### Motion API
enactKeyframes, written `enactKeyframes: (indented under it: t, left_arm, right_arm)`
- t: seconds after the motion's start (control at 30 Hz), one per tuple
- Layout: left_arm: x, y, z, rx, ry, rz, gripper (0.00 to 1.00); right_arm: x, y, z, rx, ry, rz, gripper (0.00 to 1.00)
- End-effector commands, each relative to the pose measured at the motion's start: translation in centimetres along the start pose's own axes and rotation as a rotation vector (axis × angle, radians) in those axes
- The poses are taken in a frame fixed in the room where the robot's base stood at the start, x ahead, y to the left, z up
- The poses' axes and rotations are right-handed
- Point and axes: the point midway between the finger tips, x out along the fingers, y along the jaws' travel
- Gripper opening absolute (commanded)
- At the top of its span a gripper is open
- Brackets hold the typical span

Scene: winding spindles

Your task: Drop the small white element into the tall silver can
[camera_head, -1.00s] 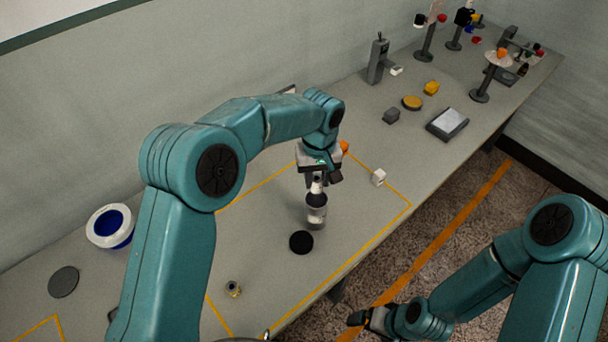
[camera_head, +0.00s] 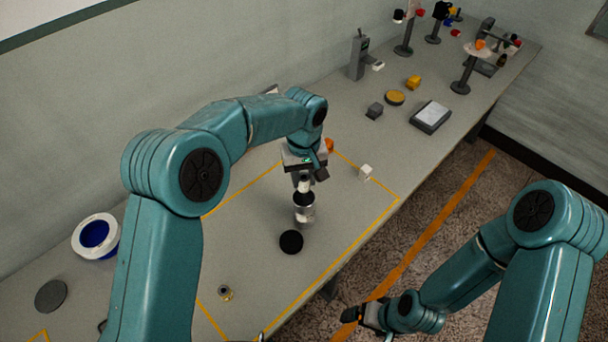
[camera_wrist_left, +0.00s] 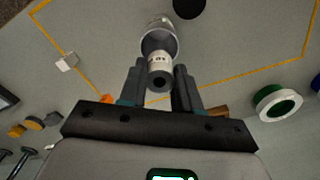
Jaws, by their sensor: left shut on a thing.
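The small white element (camera_head: 304,184) is a short white cylinder held between the fingertips of my left gripper (camera_head: 304,178). In the left wrist view the element (camera_wrist_left: 160,72) shows a dark round hole in its near end, and the fingers of my left gripper (camera_wrist_left: 160,82) are shut on it. The tall silver can (camera_head: 304,213) stands upright right below it, with a dark open mouth. In the left wrist view the can (camera_wrist_left: 157,22) lies just beyond the element, which overlaps its mouth; I cannot tell whether its lower end is inside. My right gripper (camera_head: 364,316) is low over the floor, its jaws unclear.
A black disc (camera_head: 291,242) lies close to the can. A white cube (camera_head: 366,172) and an orange thing (camera_head: 328,145) are nearby. Yellow lines mark the table.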

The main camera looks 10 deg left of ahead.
Motion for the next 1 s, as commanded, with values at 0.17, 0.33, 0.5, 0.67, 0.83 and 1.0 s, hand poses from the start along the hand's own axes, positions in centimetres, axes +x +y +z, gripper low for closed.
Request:
enactKeyframes:
  t: [0.17,0.33,0.5,0.67,0.83,1.0]
  left_arm:
    - [0.5,0.0,0.0,0.0,0.0,0.0,0.03]
    - [1.3,0.0,0.0,0.0,0.0,0.0,0.03]
    - [1.9,0.0,0.0,0.0,0.0,0.0,0.03]
    - [2.6,0.0,0.0,0.0,0.0,0.0,0.03]
    - [3.3,0.0,0.0,0.0,0.0,0.0,0.03]
    - [3.9,0.0,0.0,0.0,0.0,0.0,0.03]
  right_arm:
    - [0.4,0.1,0.0,0.0,0.0,0.0,0.94]
    - [0.9,0.3,0.0,0.0,0.0,0.0,0.94]
    - [1.5,0.5,0.0,0.0,0.0,0.0,0.94]
    - [1.9,0.7,0.0,0.0,0.0,0.0,0.94]
    - [2.4,0.9,-0.1,0.0,0.0,0.0,0.94]
    - [2.9,1.1,-0.1,0.0,0.0,0.0,0.94]
